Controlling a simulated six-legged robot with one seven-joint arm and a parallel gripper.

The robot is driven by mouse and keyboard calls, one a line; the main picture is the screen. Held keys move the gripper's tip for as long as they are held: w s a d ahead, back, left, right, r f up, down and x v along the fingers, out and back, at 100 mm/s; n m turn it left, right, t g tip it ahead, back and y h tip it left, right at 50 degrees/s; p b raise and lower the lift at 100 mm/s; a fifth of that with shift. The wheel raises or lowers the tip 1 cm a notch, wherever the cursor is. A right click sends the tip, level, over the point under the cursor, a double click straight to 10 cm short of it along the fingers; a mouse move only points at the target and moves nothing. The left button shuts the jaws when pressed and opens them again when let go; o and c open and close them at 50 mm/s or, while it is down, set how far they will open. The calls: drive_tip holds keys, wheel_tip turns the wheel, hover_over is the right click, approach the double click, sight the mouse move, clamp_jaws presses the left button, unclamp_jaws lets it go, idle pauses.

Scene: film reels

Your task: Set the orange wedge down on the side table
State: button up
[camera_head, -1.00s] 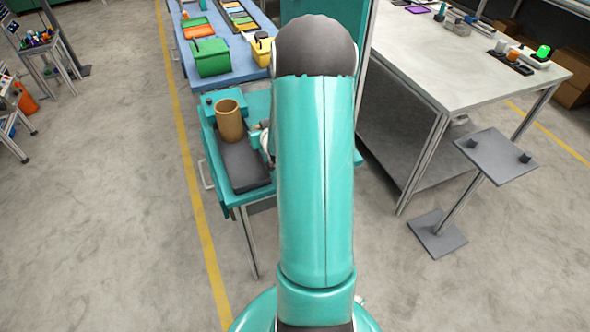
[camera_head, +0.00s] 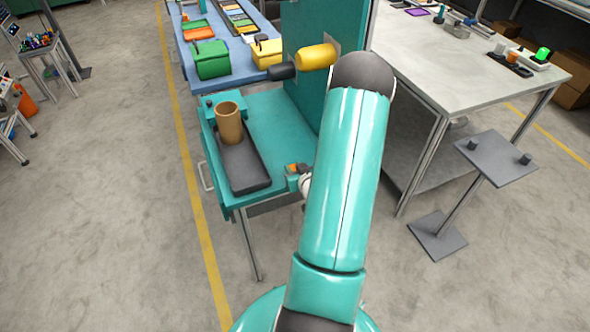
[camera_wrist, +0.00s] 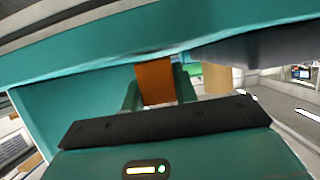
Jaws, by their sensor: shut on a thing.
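My gripper (camera_head: 297,177) is near the front edge of the teal table, just right of the black tray. It is shut on the orange wedge (camera_wrist: 155,83), which shows between the two fingers in the wrist view. In the head view only a small orange part of the wedge (camera_head: 293,168) shows; my arm hides some of the gripper. A small grey pedestal table (camera_head: 497,157) stands apart at the right, with two dark blocks on its top. I cannot tell whether the wedge touches the teal table.
The teal table (camera_head: 272,115) carries a black tray (camera_head: 245,172) with a tan cylinder (camera_head: 229,123). An upright teal panel (camera_head: 305,35) with a yellow cylinder (camera_head: 315,57) stands behind. A large white workbench (camera_head: 440,65) lies right of my arm. Floor around the pedestal is clear.

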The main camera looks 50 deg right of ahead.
drive_tip(key=shift+f, duration=0.25)
drive_tip(key=shift+f, duration=0.1)
drive_tip(key=o, duration=0.9)
drive_tip(key=shift+o, duration=0.2)
drive_tip(key=shift+s+a+r, duration=0.1)
drive_tip(key=shift+s+r, duration=0.15)
drive_tip(key=shift+s, duration=0.05)
drive_tip(key=v, duration=1.1)
drive_tip(key=shift+s, duration=0.2)
drive_tip(key=shift+w+r, duration=0.1)
